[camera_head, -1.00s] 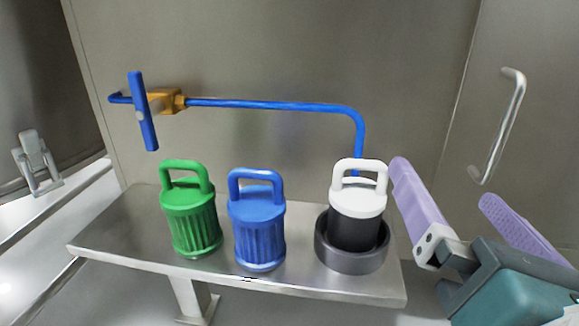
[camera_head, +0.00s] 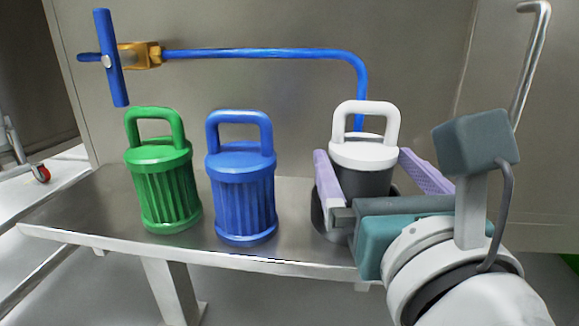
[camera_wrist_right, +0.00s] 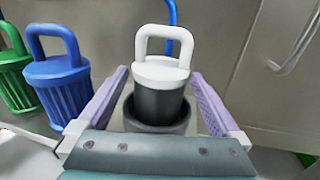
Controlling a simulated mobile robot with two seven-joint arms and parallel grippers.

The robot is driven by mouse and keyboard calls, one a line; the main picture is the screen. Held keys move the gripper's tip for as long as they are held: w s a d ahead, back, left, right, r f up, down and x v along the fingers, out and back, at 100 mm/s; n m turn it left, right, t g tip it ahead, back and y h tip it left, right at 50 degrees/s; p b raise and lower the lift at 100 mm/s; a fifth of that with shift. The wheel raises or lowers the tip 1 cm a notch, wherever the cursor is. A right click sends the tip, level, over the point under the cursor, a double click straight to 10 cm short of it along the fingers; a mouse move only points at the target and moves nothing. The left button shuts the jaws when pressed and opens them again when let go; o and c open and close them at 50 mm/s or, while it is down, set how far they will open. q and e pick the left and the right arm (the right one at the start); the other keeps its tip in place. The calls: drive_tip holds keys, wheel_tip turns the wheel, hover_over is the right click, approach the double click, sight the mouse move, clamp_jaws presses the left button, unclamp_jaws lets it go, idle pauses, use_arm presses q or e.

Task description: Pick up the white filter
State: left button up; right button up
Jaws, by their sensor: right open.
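The white filter (camera_head: 364,152) has a white cap with a loop handle and a dark body. It stands upright in a dark round holder (camera_wrist_right: 158,127) on the steel shelf, at the right end. My right gripper (camera_head: 378,172) is open, with one purple finger on each side of the filter's body. In the right wrist view the filter (camera_wrist_right: 160,72) stands between the two fingers, with room at both sides. The gripper and arm hide much of the holder in the head view. My left gripper is not in view.
A blue filter (camera_head: 241,195) and a green filter (camera_head: 162,185) stand left of it on the shelf (camera_head: 110,215). A blue pipe (camera_head: 260,54) with a valve runs along the wall behind. A metal door handle (camera_head: 530,65) is at the right.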

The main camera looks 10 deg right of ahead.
sight(361, 152)
drive_tip(key=w, duration=0.3)
drive_tip(key=shift+w+d, duration=0.1)
drive_tip(key=shift+d, duration=0.1)
drive_tip(key=shift+c, duration=1.1)
drive_tip(key=c, duration=0.9)
drive_tip(key=shift+c, duration=0.6)
drive_tip(key=shift+r, duration=0.1)
